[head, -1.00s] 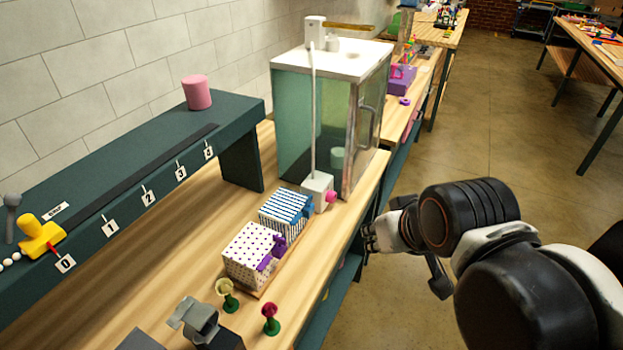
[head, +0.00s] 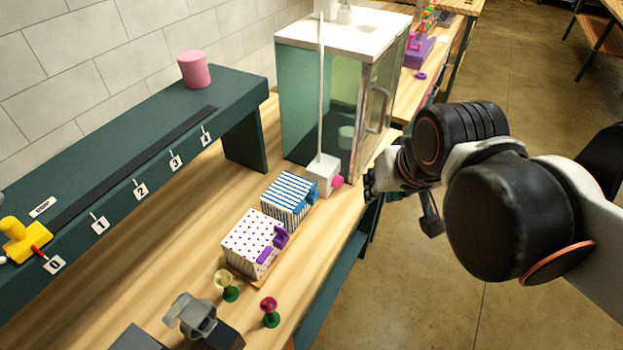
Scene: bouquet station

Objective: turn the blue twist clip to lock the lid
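The blue twist clip (head: 312,191) is on the right side of a blue-and-white striped box (head: 285,203), whose striped lid is on top. The box stands on the wooden bench just left of a white block with a pink knob. My gripper (head: 370,184) is at the bench's right edge, to the right of the clip and apart from it. The fingers are small and partly hidden by the wrist, so I cannot tell how far they are apart.
A dotted box (head: 252,241) with a purple clip (head: 281,237) stands in front of the striped box. The white block (head: 322,176) with the pink knob (head: 338,181) and a glass cabinet (head: 340,90) stand behind. Two small flowers (head: 228,284) (head: 269,311) and a grey device (head: 195,315) are nearer.

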